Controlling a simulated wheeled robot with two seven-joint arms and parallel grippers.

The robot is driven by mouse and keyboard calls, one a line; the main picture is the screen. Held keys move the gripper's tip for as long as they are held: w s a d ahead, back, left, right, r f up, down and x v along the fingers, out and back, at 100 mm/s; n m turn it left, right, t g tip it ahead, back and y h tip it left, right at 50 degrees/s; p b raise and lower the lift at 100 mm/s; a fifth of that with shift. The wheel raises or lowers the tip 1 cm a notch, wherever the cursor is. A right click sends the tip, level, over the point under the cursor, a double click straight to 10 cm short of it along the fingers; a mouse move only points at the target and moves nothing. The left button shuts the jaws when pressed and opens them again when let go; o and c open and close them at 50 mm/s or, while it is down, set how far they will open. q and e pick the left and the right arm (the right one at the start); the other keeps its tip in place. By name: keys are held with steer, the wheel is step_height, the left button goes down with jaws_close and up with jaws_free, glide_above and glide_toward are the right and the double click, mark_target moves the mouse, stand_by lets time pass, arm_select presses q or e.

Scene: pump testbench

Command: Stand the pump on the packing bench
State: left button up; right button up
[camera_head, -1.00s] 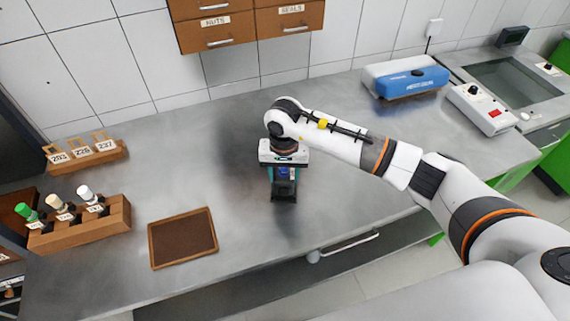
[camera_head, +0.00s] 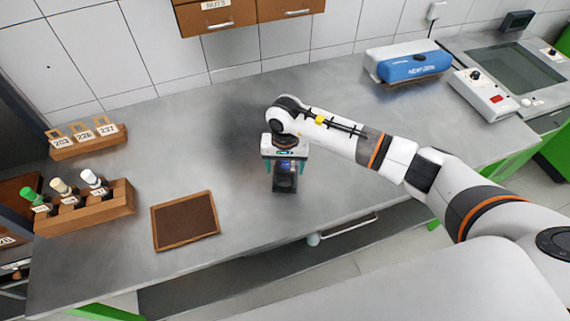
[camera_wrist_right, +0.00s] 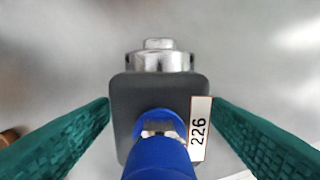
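The pump (camera_head: 285,184) stands upright on the bare metal bench (camera_head: 345,190), just under my right gripper. In the right wrist view it has a dark grey square body (camera_wrist_right: 125,115), a blue cylinder, a silver fitting and a white tag reading 226. The teal fingers of my right gripper (camera_head: 286,168) point down on both sides of the pump. They look spread slightly wider than its body, with at most a very thin gap in the wrist view. The pump's upper part is hidden in the head view. My left gripper is not in view.
A brown framed tray (camera_head: 184,248) lies empty to the left. A wooden rack (camera_head: 122,207) with several capped bottles and a tag holder (camera_head: 63,153) are further left. A blue and white machine (camera_head: 408,64) and a control box (camera_head: 482,97) stand at the right.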

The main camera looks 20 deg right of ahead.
steer(key=shift+r, duration=0.2)
steer(key=shift+w+r, duration=0.1)
steer(key=shift+r, duration=0.2)
step_height(320, 180, up, 10)
steer(key=b, duration=0.4)
steer(key=shift+r, duration=0.65)
